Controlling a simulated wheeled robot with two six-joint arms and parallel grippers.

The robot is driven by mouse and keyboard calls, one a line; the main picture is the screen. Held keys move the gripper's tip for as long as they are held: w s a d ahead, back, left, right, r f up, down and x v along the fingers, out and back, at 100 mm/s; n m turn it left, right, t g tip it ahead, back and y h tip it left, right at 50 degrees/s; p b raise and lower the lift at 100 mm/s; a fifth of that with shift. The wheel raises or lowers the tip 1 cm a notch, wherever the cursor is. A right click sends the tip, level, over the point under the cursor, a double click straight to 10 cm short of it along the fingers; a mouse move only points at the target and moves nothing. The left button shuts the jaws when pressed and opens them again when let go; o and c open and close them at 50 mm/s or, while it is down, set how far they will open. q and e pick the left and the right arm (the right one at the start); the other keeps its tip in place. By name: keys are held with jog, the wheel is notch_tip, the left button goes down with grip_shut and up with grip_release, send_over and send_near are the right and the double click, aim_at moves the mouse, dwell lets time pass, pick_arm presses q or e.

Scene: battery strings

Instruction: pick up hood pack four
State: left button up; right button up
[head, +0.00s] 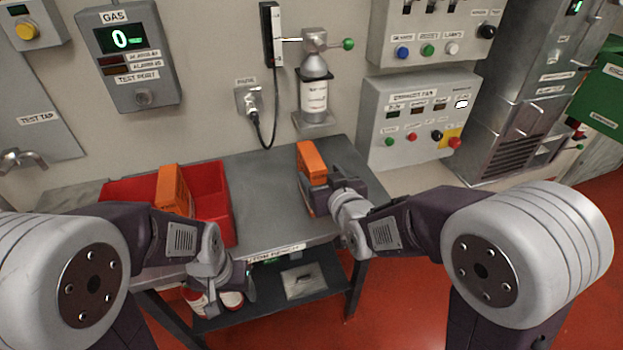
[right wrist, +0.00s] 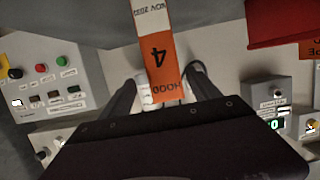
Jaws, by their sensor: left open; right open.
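Hood pack four (head: 310,158) is an orange block on the grey bench. My right gripper (head: 322,192) is open at the pack. In the right wrist view the pack shows between the two spread fingers (right wrist: 163,92); I cannot tell whether they touch it. Its lower part is partly hidden by the gripper in the head view. My left gripper (head: 228,288) is open, low at the bench's front edge, away from the pack.
A red tray (head: 215,190) on the bench's left holds another orange pack (head: 174,190). A bottle on a bracket (head: 314,95) and a plugged cable (head: 262,125) are on the wall behind. A shelf (head: 265,300) lies below. The bench middle (head: 262,185) is clear.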

jog(key=x, duration=0.6)
jog(key=shift+a, duration=0.3)
jog(key=shift+c, duration=0.3)
jog(key=shift+r, duration=0.1)
grip_shut()
